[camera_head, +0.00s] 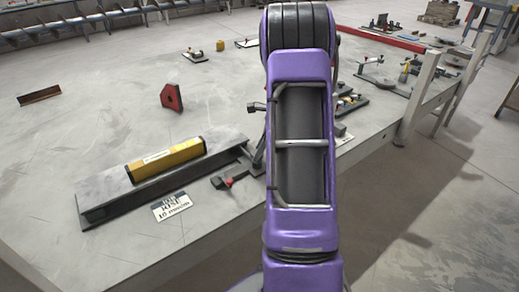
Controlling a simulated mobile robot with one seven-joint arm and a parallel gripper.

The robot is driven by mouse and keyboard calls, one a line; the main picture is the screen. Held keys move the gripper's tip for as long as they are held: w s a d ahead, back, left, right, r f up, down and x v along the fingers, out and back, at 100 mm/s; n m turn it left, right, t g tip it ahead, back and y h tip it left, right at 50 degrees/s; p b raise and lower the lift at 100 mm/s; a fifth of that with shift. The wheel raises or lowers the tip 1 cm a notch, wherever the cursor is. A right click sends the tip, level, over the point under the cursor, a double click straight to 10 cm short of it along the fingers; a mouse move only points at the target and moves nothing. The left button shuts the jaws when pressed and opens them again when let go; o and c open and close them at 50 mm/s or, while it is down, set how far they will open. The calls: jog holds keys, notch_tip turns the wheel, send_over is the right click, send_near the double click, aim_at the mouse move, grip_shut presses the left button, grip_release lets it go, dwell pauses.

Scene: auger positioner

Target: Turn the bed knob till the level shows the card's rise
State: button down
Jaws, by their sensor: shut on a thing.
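A long grey beam-like bed (104,193) lies on the near part of the table. A yellow level (166,158) rests lengthwise on its top; its reading is too small to make out. A white card (171,206) lies in front of the bed. Its print is upside down to me and seems to include "10 mm/m", but I cannot read it surely. The bed's right end runs up close to my purple arm. I cannot make out the bed knob; it may be hidden behind the arm.
A dark tool with a red part (229,182) lies right of the card. A red block with a hole (171,97) stands behind the bed. More tools (372,84) lie right of my arm. The table's left middle is mostly clear.

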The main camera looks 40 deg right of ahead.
jog(key=shift+n, duration=0.3)
jog(key=shift+w+d+r+n+g+y+p, duration=0.1)
jog(key=shift+n+g+y+p, duration=0.15)
jog(key=shift+n+p, duration=0.3)
jog(key=shift+r+n+g+y+p, duration=0.15)
jog(key=shift+n+g+p, duration=0.15)
jog(key=shift+n, duration=0.35)
jog(key=n+g+p, duration=0.1)
jog(key=n, duration=0.3)
jog(key=shift+w+f+n+g+y+p, duration=0.15)
jog(key=shift+n+g+y+p, duration=0.15)
jog(key=shift+g+p, duration=0.05)
jog(key=n, duration=0.2)
jog(key=n+g+p, duration=0.1)
jog(key=n, duration=0.1)
jog(key=shift+w+g, duration=0.2)
jog(key=shift+g, duration=0.1)
jog(key=shift+w+n+g+h, duration=0.1)
jog(key=shift+n+g+h, duration=0.45)
jog(key=shift+n, duration=1.55)
jog(key=shift+c, duration=1.4)
grip_release()
